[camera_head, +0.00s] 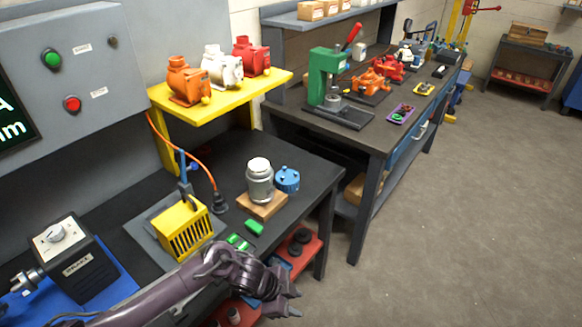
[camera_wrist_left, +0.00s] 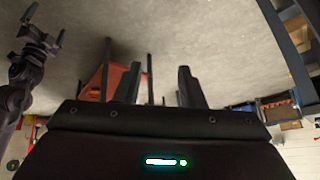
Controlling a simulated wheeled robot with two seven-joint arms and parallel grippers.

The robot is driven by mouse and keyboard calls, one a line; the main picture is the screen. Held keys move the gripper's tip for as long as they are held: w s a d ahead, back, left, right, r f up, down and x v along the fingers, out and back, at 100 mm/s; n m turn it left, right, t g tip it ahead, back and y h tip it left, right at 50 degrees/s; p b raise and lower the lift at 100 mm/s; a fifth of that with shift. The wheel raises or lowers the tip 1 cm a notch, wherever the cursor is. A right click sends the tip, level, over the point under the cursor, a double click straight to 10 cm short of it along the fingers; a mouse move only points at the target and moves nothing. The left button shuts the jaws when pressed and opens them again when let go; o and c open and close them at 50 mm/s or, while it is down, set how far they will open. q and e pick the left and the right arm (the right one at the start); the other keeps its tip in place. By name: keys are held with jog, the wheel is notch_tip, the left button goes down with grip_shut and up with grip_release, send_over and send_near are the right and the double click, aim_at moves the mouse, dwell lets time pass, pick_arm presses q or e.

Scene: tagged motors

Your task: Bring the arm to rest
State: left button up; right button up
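My left arm (camera_head: 175,288) reaches in from the bottom left of the head view, past the front edge of the bench. Its left gripper (camera_head: 292,289) hangs over the space in front of the bench, near the red lower shelf. In the left wrist view its two dark fingers (camera_wrist_left: 147,85) stand apart with nothing between them, so it is open and empty. At the left of the wrist view another dark arm, which looks like my right one, ends in a right gripper (camera_wrist_left: 44,24) with its fingers spread and nothing visible between them.
A grey motor (camera_head: 260,180) stands on a wooden block beside a blue part (camera_head: 287,179). A yellow slotted box (camera_head: 184,228) and green pieces (camera_head: 254,227) lie nearer. A red shelf tray (camera_head: 300,258) is under the bench. Open floor (camera_head: 440,220) lies to the right.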

pick_arm(q)
notch_tip(320, 180, down, 13)
jog(key=a+n+t+b, duration=0.2)
jog(key=n+b, duration=0.1)
jog(key=n, duration=0.3)
jog(key=s+a+f+n+t+y+b, duration=0.1)
jog(key=s+a+f+n, duration=0.25)
jog(key=f, duration=0.45)
jog(key=s+a+f+n+y+b, duration=0.1)
jog(key=s+a+f+n, duration=0.1)
jog(key=s+a+f, duration=0.4)
jog(key=s+a+f+n+g+y, duration=0.1)
jog(key=s+a+f, duration=0.3)
jog(key=s, duration=0.4)
jog(key=s+a+f+n+g+y+b, duration=0.1)
jog(key=s+a+f, duration=0.3)
jog(key=s, duration=0.5)
jog(key=s+a+f+n+g+y+b, duration=0.1)
jog(key=s+a+f+n+y, duration=0.1)
jog(key=s+f, duration=0.5)
jog(key=shift+s+a+f+n+y, duration=0.15)
jog(key=shift+s+a+n+y, duration=0.25)
jog(key=shift+s+a, duration=0.6)
pick_arm(e)
notch_tip(320, 180, down, 9)
jog(key=shift+s+r, duration=0.2)
jog(key=shift+s, duration=0.05)
pick_arm(q)
jog(key=shift+w+a, duration=0.1)
jog(key=shift+w, duration=0.05)
